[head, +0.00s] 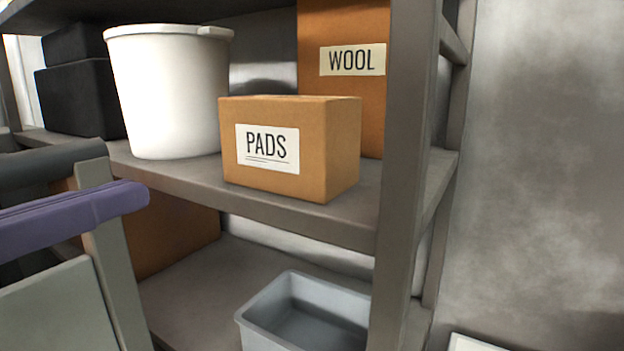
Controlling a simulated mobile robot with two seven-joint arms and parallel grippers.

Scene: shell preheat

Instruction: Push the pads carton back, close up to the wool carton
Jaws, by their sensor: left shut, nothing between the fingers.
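The pads carton (335,150), a small brown box with a white PADS label, stands upright on the upper shelf near its front edge. The wool carton (345,105), a taller brown box labelled WOOL, stands behind it to the right. The pads carton covers part of its lower front. The depth of the gap between the two cannot be told. What appears to be my left gripper (135,196) comes in from the left edge, below and left of the pads carton, apart from it. It is shut and empty. My right gripper is not in view.
A white bucket (165,95) stands close left of the pads carton. Black boxes (80,100) are farther left. A grey shelf post (405,150) rises at the right. A grey bin (265,315) is on the lower shelf. Bare shelf (300,212) shows before the carton.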

